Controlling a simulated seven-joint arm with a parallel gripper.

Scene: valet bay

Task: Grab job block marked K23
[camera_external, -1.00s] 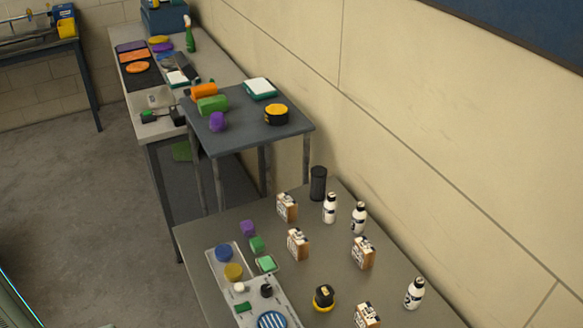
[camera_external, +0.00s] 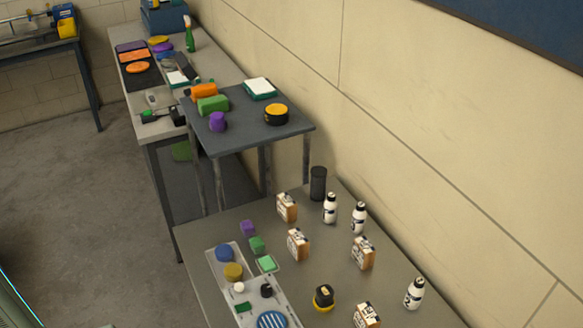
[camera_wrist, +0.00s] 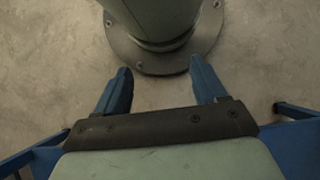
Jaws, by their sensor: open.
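Several wooden blocks with black-and-white printed labels stand on the near grey table. One block (camera_external: 287,207) is at the back, one block (camera_external: 298,244) is left of the middle, one block (camera_external: 363,252) is to the right, and another block (camera_external: 367,315) is at the bottom edge. The markings are too small to read, so I cannot tell which is K23. My gripper (camera_wrist: 162,88) shows only in the wrist view. Its two blue fingers are apart and empty, pointing at the floor by my base. No block shows there.
Among the blocks stand white bottles (camera_external: 330,208), a black cylinder (camera_external: 318,184) and a yellow-black round item (camera_external: 323,298). A grey tray (camera_external: 256,287) with small coloured pieces lies on the left. A raised dark table (camera_external: 250,132) is behind, and a wall runs along the right.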

